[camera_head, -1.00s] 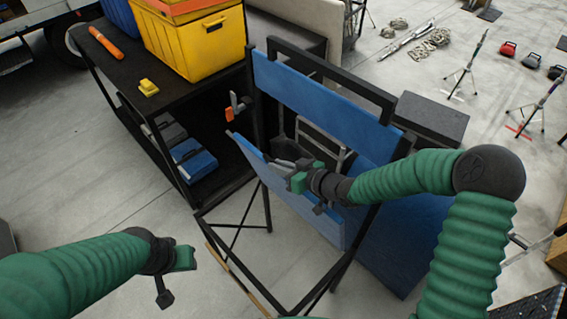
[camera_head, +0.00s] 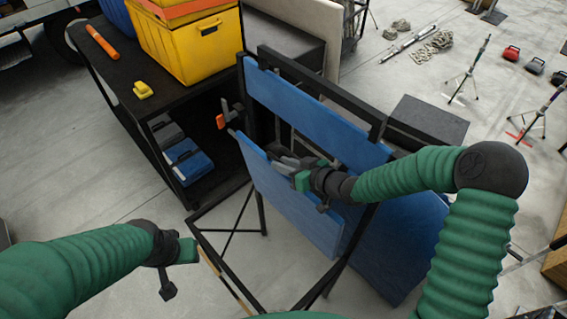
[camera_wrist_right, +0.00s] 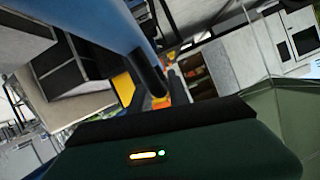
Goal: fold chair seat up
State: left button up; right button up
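The folding chair has a black frame (camera_head: 384,92), a blue backrest (camera_head: 318,106) and a blue seat panel (camera_head: 290,212). The seat is tilted up steeply, its broad face toward me and its upper edge just below and in front of the backrest. My right gripper (camera_head: 284,164) is at the seat's upper edge, its fingers partly hidden there. In the right wrist view a blue panel (camera_wrist_right: 95,22) runs close beside the dark fingers (camera_wrist_right: 163,82); their grip is unclear. My left gripper (camera_head: 182,270) is at lower left, away from the chair; its finger opening is unclear.
A black cart (camera_head: 110,75) with a yellow crate (camera_head: 190,45) stands left of the chair. A blue case (camera_head: 190,162) lies on its lower shelf. A dark box (camera_head: 430,122) stands behind the chair. Light stands (camera_head: 470,75) are at right. Floor at left is clear.

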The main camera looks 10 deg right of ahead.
jog(key=shift+o, duration=0.8)
jog(key=shift+w, duration=0.1)
